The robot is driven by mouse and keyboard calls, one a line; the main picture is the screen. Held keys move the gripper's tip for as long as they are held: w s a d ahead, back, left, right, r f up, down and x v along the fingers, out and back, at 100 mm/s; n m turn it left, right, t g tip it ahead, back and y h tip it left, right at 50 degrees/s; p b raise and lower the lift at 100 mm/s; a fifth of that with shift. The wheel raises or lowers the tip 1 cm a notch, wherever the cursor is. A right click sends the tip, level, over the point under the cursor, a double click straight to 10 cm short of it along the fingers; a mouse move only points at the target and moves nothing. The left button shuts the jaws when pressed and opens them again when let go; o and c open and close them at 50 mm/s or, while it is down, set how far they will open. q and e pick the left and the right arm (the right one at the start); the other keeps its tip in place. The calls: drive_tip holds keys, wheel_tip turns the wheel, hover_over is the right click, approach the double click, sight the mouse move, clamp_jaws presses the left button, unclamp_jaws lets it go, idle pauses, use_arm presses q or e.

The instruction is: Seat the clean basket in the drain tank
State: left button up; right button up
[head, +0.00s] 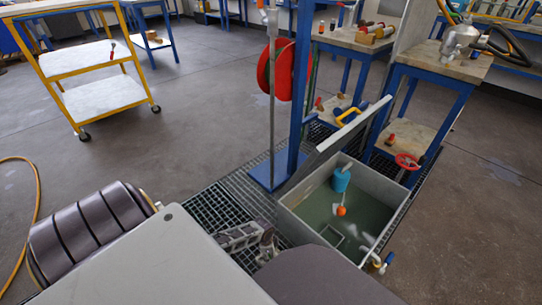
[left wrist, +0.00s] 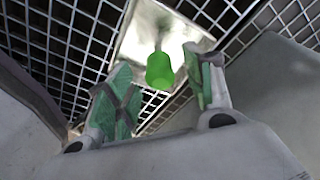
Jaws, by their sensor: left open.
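The drain tank (head: 302,228) is an open grey box of cloudy greenish water at the lower right of the head view. A blue cylinder (head: 341,179) and an orange float (head: 341,211) show inside it. A faint square outline shows at its bottom. I cannot make out the clean basket for certain. My left gripper (head: 252,240) is left of the tank, over the grating. In the left wrist view my left gripper (left wrist: 163,90) is open, with a green cup-shaped object (left wrist: 160,71) seen beyond and between its fingers. My right gripper is not in view.
A blue post (head: 300,90) with a red reel (head: 275,70) rises behind. A red handwheel (head: 407,161) is at the right.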

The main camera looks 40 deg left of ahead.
use_arm(q)
drive_tip(key=shift+f, duration=0.4)
clamp_jaws()
idle(0.4)
drive_tip(key=shift+w, duration=0.1)
